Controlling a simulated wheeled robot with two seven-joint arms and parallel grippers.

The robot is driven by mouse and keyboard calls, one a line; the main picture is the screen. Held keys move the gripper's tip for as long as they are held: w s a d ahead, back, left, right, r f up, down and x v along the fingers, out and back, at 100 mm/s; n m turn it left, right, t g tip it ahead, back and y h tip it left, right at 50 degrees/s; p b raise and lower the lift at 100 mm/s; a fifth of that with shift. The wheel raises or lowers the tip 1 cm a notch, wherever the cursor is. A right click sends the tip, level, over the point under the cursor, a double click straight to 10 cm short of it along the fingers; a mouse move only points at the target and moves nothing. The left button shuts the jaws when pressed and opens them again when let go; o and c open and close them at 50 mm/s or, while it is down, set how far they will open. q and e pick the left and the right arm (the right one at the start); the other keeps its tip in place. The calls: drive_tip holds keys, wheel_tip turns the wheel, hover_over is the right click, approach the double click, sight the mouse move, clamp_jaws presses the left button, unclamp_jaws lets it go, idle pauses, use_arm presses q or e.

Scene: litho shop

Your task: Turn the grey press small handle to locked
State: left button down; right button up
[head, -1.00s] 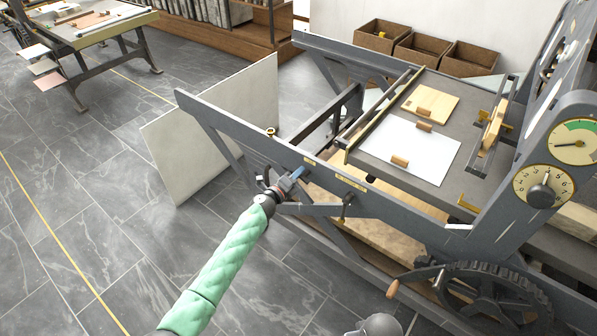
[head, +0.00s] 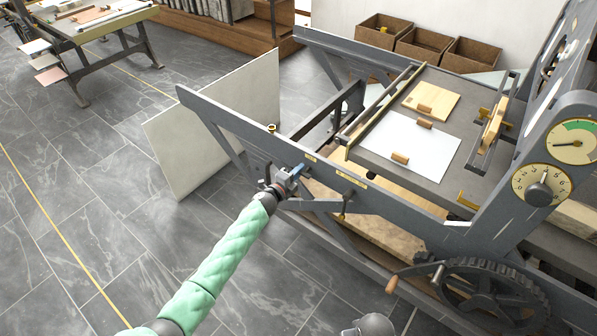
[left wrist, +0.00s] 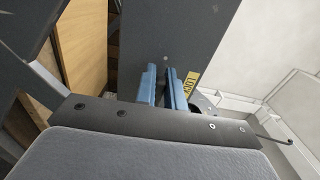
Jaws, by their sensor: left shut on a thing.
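The grey press (head: 400,205) stands at the right in the head view. My left gripper (head: 294,174) is at its near side rail, and its blue fingers also show in the left wrist view (left wrist: 166,88). They are shut on the small handle, which is mostly hidden by the fingers and the gripper body. A yellow LOCK label (left wrist: 188,85) is just right of the fingers in the left wrist view. Small brass plates (head: 310,157) sit along the rail in the head view. The handle's exact angle cannot be told.
A pale panel (head: 215,130) leans by the press's left end. A wooden-gripped crank (head: 391,285) and large gear (head: 490,295) are at the lower right. Brown boxes (head: 424,47) stand behind. The tiled floor (head: 90,200) at the left is clear.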

use_arm(q)
drive_tip(key=shift+f, duration=0.1)
drive_tip(key=c, duration=1.5)
unclamp_jaws()
use_arm(e)
drive_tip(key=shift+s, duration=0.1)
